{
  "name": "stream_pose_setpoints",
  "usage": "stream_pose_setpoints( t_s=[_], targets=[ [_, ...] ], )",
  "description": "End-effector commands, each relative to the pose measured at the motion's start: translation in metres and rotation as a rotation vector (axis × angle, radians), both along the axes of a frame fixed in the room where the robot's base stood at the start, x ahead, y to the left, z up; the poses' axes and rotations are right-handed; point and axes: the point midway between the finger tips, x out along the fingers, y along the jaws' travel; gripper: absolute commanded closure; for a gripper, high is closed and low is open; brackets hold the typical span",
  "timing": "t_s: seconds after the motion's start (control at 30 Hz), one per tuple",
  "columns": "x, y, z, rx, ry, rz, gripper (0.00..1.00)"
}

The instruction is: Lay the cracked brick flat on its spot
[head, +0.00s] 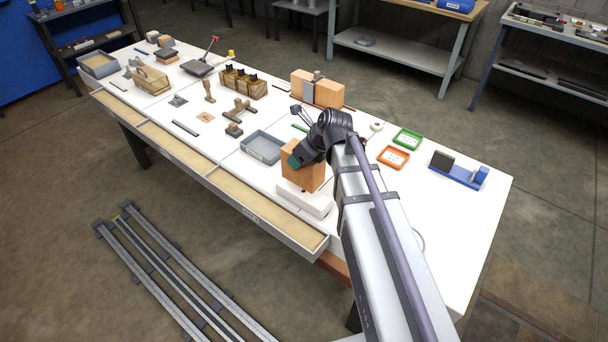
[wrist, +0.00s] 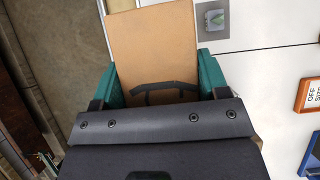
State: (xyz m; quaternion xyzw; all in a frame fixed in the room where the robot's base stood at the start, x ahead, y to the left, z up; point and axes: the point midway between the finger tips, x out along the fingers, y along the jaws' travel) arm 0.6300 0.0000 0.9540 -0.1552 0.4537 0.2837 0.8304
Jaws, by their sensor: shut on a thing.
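An orange-tan brick (head: 303,178) is held upright in my gripper (head: 294,160) over a long white block near the table's front edge. I cannot tell whether its lower end touches that block. In the wrist view the brick (wrist: 152,45) stands between the two teal fingers of my gripper (wrist: 156,82), which are shut on its sides. A dark bent line crosses the brick's face near the fingers; I cannot tell if it is a crack. I cannot make out a marked spot for the brick.
The white block (head: 302,200) lies under the brick. A grey tray (head: 263,148) is just left. Orange blocks (head: 328,93) with a grey piece between stand behind.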

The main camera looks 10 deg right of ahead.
Motion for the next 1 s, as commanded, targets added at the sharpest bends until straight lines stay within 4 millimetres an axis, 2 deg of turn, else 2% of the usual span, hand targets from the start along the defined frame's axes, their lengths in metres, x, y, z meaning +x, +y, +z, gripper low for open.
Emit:
stream_pose_setpoints(
  t_s=[0.23, 0.47, 0.97, 1.0],
  targets=[
    [0.000, 0.000, -0.039, 0.000, 0.000, 0.000, 0.71],
    [0.000, 0.000, -0.034, 0.000, 0.000, 0.000, 0.71],
    [0.000, 0.000, -0.046, 0.000, 0.000, 0.000, 0.71],
    [0.000, 0.000, -0.046, 0.000, 0.000, 0.000, 0.31]
  ],
)
